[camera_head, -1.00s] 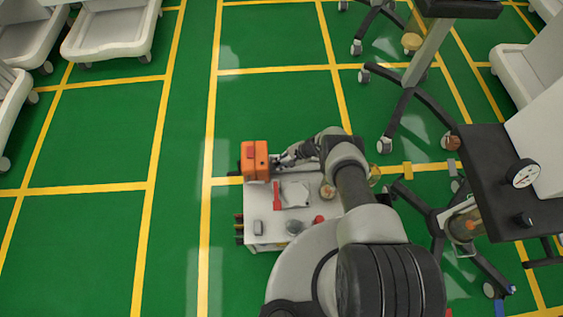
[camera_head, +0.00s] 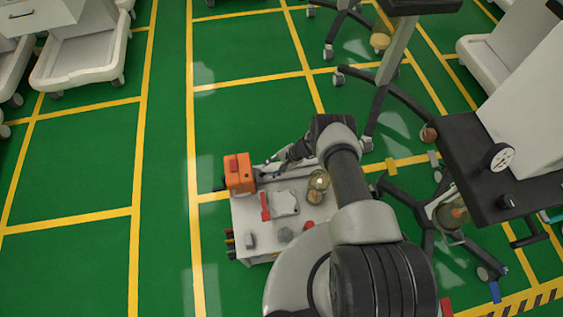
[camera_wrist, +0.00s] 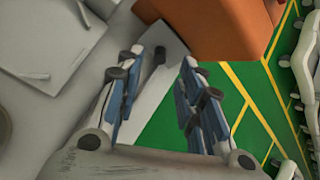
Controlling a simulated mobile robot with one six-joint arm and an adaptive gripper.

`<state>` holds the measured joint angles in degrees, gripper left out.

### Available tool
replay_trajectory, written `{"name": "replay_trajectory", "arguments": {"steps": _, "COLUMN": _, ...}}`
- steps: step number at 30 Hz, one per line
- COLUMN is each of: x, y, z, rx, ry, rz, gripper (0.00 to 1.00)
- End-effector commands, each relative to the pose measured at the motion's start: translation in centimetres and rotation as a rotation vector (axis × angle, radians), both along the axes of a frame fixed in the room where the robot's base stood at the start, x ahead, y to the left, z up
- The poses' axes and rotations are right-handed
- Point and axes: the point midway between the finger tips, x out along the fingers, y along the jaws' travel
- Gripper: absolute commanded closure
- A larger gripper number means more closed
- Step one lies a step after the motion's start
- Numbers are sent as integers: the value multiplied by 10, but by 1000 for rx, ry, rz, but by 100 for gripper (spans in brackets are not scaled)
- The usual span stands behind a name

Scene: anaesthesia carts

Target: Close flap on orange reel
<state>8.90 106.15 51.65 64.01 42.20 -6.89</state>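The orange reel (camera_head: 239,174) looks like a boxy orange block at the far left corner of a small white cart top (camera_head: 300,212). A darker red strip shows on it; I cannot make out whether a flap is open. In the wrist view the orange body (camera_wrist: 225,28) is just beyond my fingertips, at the upper right. My gripper (camera_wrist: 168,62) is open, its two blue-padded fingers apart with nothing between them. In the head view my gripper (camera_head: 266,171) is just right of the reel, with a small gap seeming to show.
A red item (camera_head: 265,207), a grey-white plate (camera_head: 286,203) and a glass jar (camera_head: 318,186) sit on the cart top. A dark table with a gauge (camera_head: 499,157) stands at right. Green floor left of the cart is clear.

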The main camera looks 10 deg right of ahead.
Motion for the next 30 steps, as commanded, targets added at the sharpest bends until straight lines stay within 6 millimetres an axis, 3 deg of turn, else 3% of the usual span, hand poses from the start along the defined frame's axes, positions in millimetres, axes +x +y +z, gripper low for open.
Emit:
{"name": "replay_trajectory", "arguments": {"steps": 6, "x": -4, "y": -27, "z": 36, "rx": 0, "ry": 0, "rz": -2, "gripper": 65}}
{"name": "replay_trajectory", "arguments": {"steps": 12, "x": -7, "y": -40, "z": 53, "rx": 1, "ry": -1, "rz": 0, "gripper": 65}}
{"name": "replay_trajectory", "arguments": {"steps": 23, "x": -8, "y": -42, "z": 56, "rx": 0, "ry": 0, "rz": 0, "gripper": 66}}
{"name": "replay_trajectory", "arguments": {"steps": 30, "x": -23, "y": -58, "z": 39, "rx": -128, "ry": -1, "rz": 130, "gripper": 82}}
